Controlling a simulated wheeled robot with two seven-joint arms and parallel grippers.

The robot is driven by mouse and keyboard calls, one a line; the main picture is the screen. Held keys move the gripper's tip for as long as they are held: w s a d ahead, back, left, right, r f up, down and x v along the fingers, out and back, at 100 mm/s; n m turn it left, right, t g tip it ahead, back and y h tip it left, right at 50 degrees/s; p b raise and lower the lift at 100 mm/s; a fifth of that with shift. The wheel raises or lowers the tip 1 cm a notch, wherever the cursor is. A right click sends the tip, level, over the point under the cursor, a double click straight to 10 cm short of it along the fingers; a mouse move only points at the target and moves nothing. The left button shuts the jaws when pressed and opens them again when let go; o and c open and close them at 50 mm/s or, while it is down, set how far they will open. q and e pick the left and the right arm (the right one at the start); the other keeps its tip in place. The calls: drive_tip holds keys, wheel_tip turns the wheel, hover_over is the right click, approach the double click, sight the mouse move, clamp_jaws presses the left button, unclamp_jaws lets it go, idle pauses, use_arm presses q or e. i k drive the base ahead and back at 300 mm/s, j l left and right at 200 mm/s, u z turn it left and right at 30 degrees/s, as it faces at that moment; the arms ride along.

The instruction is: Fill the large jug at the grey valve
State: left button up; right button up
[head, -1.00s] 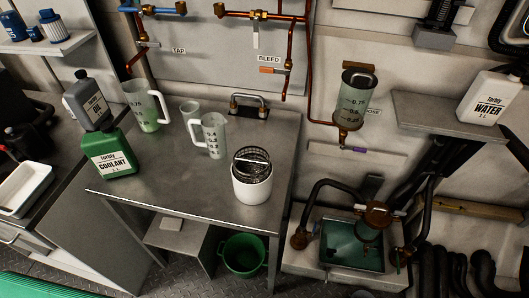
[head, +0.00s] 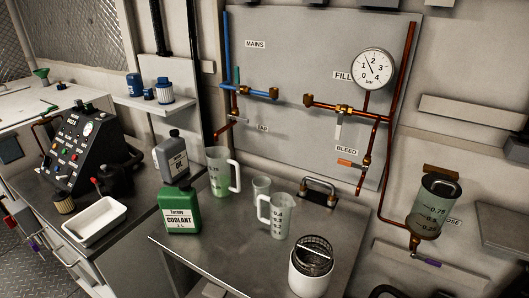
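The large jug (head: 219,177) stands upright on the steel bench, left of centre in the head view. It is translucent, with a white handle on its right and a pale green tint low inside. Its upper rim is just below the tap outlet on the blue mains pipe (head: 248,90). A pale grey lever (head: 240,121) shows beside the TAP label. Another pale grey lever (head: 338,131) hangs from a brass valve on the copper pipe, above the BLEED label. I cannot tell which is the grey valve. Neither gripper is in view.
A smaller jug (head: 276,214) and a beaker (head: 261,188) stand right of the large jug. A green coolant bottle (head: 180,212) and a grey bottle (head: 171,157) stand left. A white pot with a mesh basket (head: 311,268) is at the front.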

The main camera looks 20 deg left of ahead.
sight(244, 120)
drive_tip(key=i+j+u, duration=0.6)
drive_tip(key=u, duration=0.4)
drive_tip(key=k, duration=0.05)
